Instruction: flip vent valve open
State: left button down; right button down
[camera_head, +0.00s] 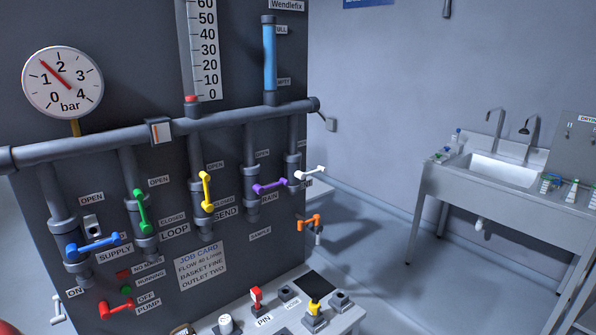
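A white-handled valve (311,174) sits on the rightmost vertical pipe of the dark panel. Its lever points right, roughly level. An "OPEN" label is above it and a label below it is partly hidden, so I cannot read whether it says vent. A second white lever (58,308) is at the panel's lower left, near an "ON" label. Neither of my grippers shows in the head view.
Blue (93,246), green (141,211), yellow (207,191) and purple (270,187) valve levers stand left of the white one. An orange tap (310,222) is below it. A bench (345,317) with controls juts out in front. A sink (497,170) is at right.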

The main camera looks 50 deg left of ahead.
aim_at(299, 174)
jog(key=i+u, duration=0.35)
jog(key=i, duration=0.35)
jog(key=i+l+u, duration=0.1)
jog(key=i+u, duration=0.2)
jog(key=i, duration=0.35)
jog(key=i+j, duration=0.1)
jog(key=j, duration=0.25)
jog(key=i+j, duration=0.1)
jog(key=j, duration=0.25)
